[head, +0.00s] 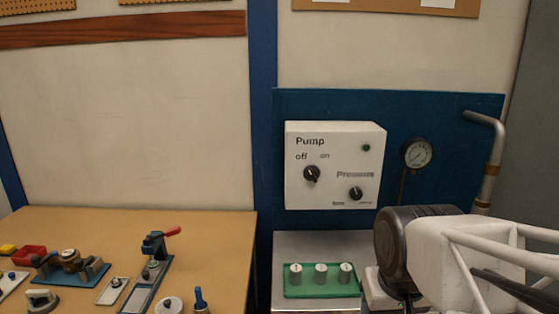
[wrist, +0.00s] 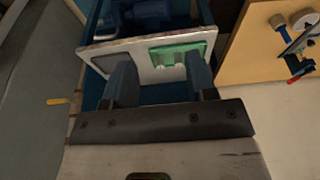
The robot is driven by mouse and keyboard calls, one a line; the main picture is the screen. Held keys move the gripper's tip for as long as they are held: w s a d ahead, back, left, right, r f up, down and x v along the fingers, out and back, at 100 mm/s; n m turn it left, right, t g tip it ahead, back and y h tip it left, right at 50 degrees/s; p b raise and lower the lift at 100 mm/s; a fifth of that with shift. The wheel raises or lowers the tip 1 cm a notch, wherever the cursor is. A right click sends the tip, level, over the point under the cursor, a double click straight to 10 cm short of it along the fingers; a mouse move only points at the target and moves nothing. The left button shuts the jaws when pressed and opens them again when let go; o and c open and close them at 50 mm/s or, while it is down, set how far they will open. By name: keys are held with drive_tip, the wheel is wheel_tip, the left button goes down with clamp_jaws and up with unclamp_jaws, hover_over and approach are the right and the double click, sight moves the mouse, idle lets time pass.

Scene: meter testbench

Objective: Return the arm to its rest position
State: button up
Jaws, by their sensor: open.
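My arm (head: 440,250) shows at the lower right of the head view, in front of the metal bench. My gripper (wrist: 160,66) shows in the wrist view with its two dark blue fingers spread wide apart. No object is held between them. Past the fingertips lies the pale bench top (wrist: 121,48) with the green tray on it. The fingers are not clearly visible in the head view.
The green tray (head: 308,291) holds three grey cylinders, left of my arm. Behind are the pump panel (head: 330,185), pressure gauge (head: 416,154) and a bent pipe (head: 493,160). A wooden table (head: 60,225) at left carries a red-handled clamp (head: 155,245) and several fixtures.

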drive_tip(key=shift+s+d+f, duration=0.2)
drive_tip(key=shift+s+d, duration=0.1)
drive_tip(key=shift+s, duration=0.45)
drive_tip(key=shift+s+d+f, duration=0.2)
drive_tip(key=shift+s+d, duration=0.1)
drive_tip(key=shift+s, duration=0.45)
